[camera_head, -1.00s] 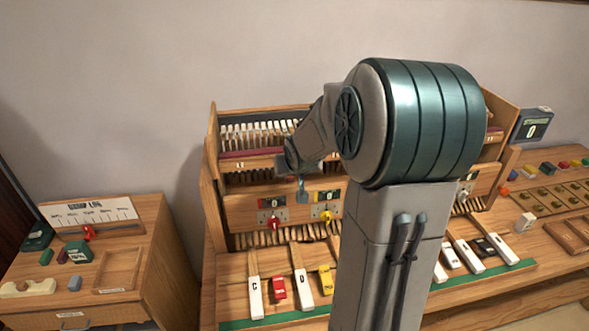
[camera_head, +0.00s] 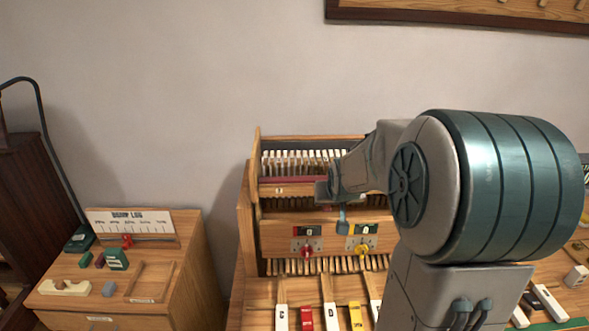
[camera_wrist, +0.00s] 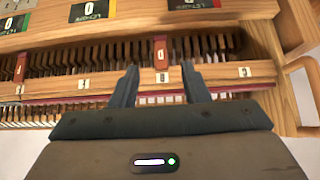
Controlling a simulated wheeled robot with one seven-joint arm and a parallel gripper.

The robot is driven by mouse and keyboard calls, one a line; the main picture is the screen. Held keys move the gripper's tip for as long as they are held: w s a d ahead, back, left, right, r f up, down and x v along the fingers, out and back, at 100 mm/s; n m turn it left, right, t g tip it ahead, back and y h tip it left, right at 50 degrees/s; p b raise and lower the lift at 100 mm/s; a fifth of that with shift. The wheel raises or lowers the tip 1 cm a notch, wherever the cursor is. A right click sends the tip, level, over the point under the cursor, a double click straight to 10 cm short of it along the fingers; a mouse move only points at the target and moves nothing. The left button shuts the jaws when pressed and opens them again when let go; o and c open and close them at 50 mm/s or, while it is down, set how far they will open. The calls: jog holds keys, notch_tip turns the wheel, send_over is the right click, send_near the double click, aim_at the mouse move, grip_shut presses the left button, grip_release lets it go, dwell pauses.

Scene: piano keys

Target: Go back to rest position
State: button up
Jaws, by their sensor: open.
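My gripper (camera_wrist: 157,85) shows in the wrist view with its two dark fingers apart and nothing between them. It is in front of the wooden piano-key rack (camera_wrist: 205,77), near a red piece (camera_wrist: 160,52) on the rack's rail that lies between and beyond the fingers. In the head view my arm reaches across the rack (camera_head: 275,238), and a small grey-blue finger end hangs just left of the yellow knob (camera_head: 361,250). Contact with the rack cannot be told. My arm hides the right part of the rack.
A red knob (camera_head: 307,251) sits on the rack's front panel. White, red and yellow keys lie below, including a yellow key (camera_head: 356,318). A wooden side cabinet (camera_head: 185,290) with a sign board (camera_head: 135,226) stands to the left.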

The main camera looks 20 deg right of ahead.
jog(key=s+a+f+n+g+y+b, duration=0.1)
jog(key=s+a+g+b, duration=0.1)
jog(key=s+a, duration=0.5)
jog(key=s+a+f+n+g+y+b, duration=0.1)
jog(key=s+a+b, duration=0.3)
jog(key=s, duration=1.3)
jog(key=a+f+n, duration=0.1)
jog(key=a, duration=0.3)
jog(key=shift+a+f+g, duration=0.15)
jog(key=shift+f+g, duration=0.05)
jog(key=shift+g, duration=0.2)
